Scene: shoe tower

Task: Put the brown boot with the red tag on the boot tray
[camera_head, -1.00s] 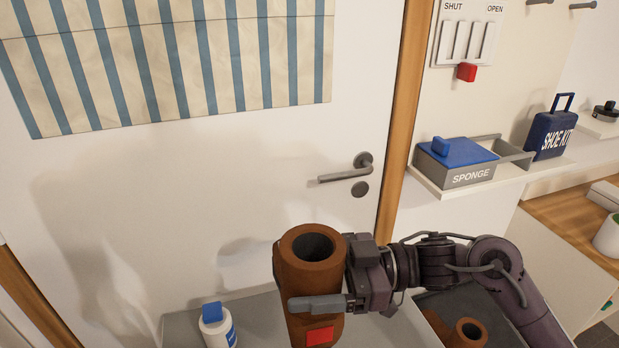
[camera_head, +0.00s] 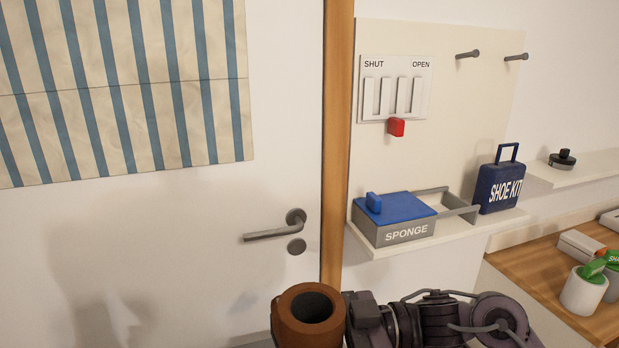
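The brown boot (camera_head: 296,332) shows only as its round, hollow top at the bottom edge of the head view. It looks upright; its lower part and the red tag are below the picture. My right gripper (camera_head: 364,320) is at the right side of the boot and is shut on it; its fingertips are cut off by the bottom edge. My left gripper is not in view. The boot tray is not in view.
A white door with a lever handle (camera_head: 270,234) stands behind the boot. To the right, a shelf (camera_head: 385,248) holds the sponge box (camera_head: 405,232) and blue shoe kit (camera_head: 497,188). A wooden bench top (camera_head: 540,272) with white pots is at far right.

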